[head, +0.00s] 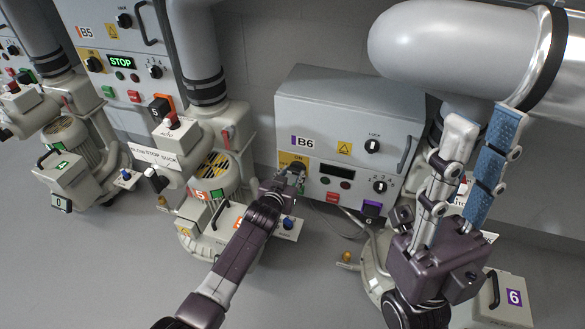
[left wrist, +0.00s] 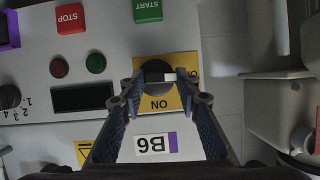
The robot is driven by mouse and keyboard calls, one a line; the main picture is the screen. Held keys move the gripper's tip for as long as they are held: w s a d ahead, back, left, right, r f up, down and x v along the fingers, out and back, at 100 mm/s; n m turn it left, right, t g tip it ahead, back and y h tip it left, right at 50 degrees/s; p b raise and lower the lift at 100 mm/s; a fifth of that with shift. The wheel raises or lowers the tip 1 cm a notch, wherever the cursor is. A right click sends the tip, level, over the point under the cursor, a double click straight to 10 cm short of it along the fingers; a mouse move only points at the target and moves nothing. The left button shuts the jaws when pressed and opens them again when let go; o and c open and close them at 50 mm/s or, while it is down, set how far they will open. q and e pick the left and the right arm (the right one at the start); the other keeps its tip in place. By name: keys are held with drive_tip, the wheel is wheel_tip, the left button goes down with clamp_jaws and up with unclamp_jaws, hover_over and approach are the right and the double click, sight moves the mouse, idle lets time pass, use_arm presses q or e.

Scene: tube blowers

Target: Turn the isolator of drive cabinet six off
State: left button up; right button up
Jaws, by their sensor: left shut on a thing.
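Drive cabinet B6 (head: 340,115) is a grey box right of the middle in the head view. Its isolator is a round black knob on a yellow plate (left wrist: 188,98), marked ON, with a second word partly hidden at the side. My left gripper (head: 293,176) reaches the plate at the cabinet's left. In the left wrist view, which is upside down, its fingertips (left wrist: 160,82) are closed on the black knob (left wrist: 158,68). A white mark on the knob lies sideways, toward the partly hidden word. My right gripper (head: 485,125) is raised at the right, fingers apart and empty.
The B6 front also has a dark display (left wrist: 83,97), a red STOP button (left wrist: 70,17), a green START button (left wrist: 148,10) and a rotary selector (head: 380,185). Cabinet B5 (head: 120,60) and its blower stand to the left.

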use_arm(q)
drive_tip(key=shift+w+a+r, duration=0.1)
drive_tip(key=shift+w+r, duration=0.15)
drive_tip(key=shift+r, duration=0.2)
drive_tip(key=shift+f+n+p, duration=0.15)
drive_tip(key=shift+n+p, duration=0.15)
drive_tip(key=o, duration=1.2)
drive_tip(key=shift+f, duration=0.1)
drive_tip(key=shift+c, duration=0.2)
drive_tip(key=shift+s, duration=0.45)
drive_tip(key=v, duration=1.1)
